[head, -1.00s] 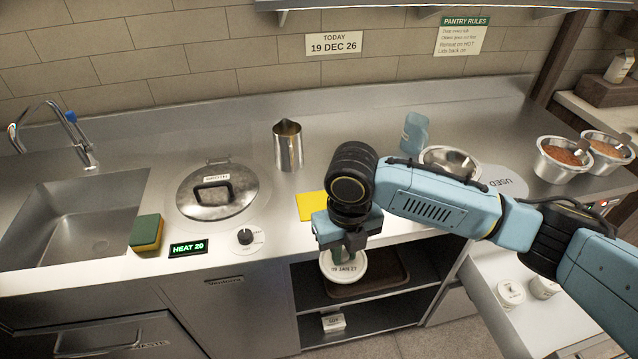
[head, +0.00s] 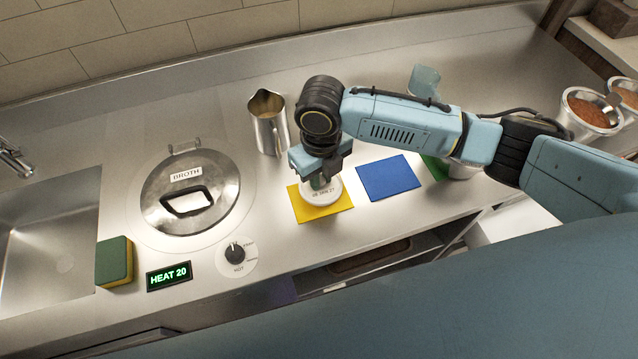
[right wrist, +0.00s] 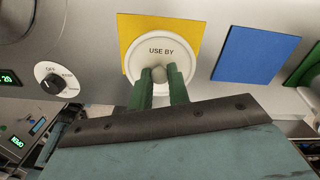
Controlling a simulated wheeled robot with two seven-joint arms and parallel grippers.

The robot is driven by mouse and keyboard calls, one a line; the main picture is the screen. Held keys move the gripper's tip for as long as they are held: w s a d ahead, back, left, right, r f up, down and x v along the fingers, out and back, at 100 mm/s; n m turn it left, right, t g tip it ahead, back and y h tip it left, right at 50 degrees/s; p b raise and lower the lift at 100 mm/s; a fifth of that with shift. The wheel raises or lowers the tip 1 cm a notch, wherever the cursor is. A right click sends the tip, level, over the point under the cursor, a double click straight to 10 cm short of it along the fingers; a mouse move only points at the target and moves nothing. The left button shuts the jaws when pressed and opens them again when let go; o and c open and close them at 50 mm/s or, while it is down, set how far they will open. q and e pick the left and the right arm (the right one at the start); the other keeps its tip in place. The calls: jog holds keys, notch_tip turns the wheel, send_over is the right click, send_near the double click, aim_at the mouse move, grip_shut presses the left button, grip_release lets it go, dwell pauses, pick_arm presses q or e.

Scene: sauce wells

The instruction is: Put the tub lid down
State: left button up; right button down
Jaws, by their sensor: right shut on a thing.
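The white round tub lid (head: 322,194) has a date printed on it and is over the yellow mat (head: 337,209) on the steel counter. I cannot tell whether it touches the mat. In the right wrist view the lid (right wrist: 178,50) reads "USE BY" and has a small round knob in its middle. My right gripper (head: 320,183) is above the lid, and its green fingers (right wrist: 160,80) are shut on the knob. The yellow mat (right wrist: 130,30) shows behind the lid there. My left gripper is not in view.
A blue mat (head: 388,178) lies to the right, with a green mat (head: 434,167) partly hidden beyond it. A steel jug (head: 268,122) stands behind. The lidded broth pot (head: 165,205), heat knob (head: 235,253) and sponge (head: 114,262) are at the left. The counter's front edge is close.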

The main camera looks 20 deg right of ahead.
jog(key=shift+w+f, duration=0.15)
jog(key=shift+f, duration=2.35)
jog(key=shift+f, duration=0.1)
jog(key=c, duration=1.3)
grip_release()
jog(key=shift+r, duration=0.2)
notch_tip(320, 180, up, 12)
jog(key=shift+f, duration=0.1)
jog(key=shift+a, duration=0.1)
